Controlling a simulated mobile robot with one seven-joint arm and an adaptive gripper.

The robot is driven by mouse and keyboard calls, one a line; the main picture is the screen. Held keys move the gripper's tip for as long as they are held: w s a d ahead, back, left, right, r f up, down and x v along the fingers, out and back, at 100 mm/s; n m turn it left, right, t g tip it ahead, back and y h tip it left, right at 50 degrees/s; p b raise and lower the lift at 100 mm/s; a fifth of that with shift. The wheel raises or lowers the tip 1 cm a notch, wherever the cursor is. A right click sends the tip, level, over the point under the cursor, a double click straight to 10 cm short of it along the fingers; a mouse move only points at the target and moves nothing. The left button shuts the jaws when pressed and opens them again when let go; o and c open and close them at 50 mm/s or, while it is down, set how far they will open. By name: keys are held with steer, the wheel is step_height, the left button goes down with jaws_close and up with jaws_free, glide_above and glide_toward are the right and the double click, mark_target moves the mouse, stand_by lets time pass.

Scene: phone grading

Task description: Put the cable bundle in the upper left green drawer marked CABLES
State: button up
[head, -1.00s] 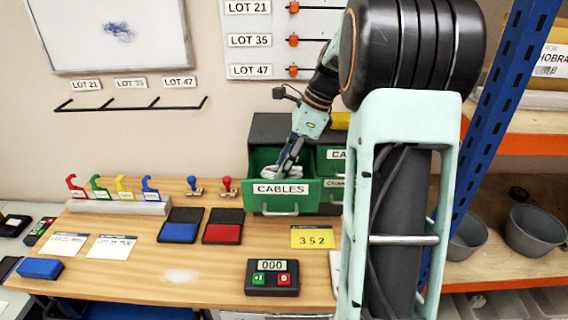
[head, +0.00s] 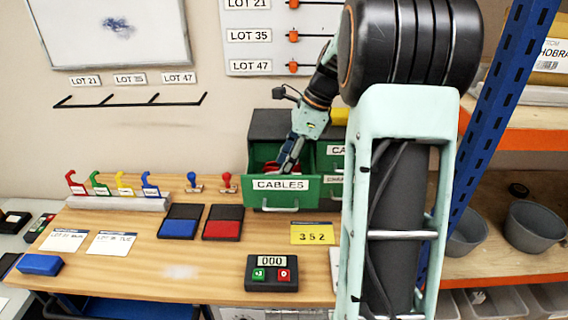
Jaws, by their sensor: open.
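The upper left green drawer marked CABLES (head: 283,203) is pulled open in the head view, at the back of the bench. My gripper (head: 286,165) points down into this drawer, with its fingertips behind the drawer front. It is open. A small patch of red (head: 270,168) shows beside the fingers inside the drawer; I cannot tell what it is. The cable bundle cannot be made out now; the drawer front and my fingers hide much of the inside.
My arm covers the right part of the drawer cabinet (head: 283,124). Red (head: 227,182) and blue (head: 192,183) stamps stand left of the drawer. Ink pads (head: 222,223) and a counter box (head: 272,273) lie in front. A blue upright (head: 500,110) stands at right.

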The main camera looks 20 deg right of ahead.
steer(key=v, duration=1.3)
steer(key=shift+r, duration=0.15)
steer(key=shift+w+a, duration=0.15)
steer(key=shift+w, duration=0.05)
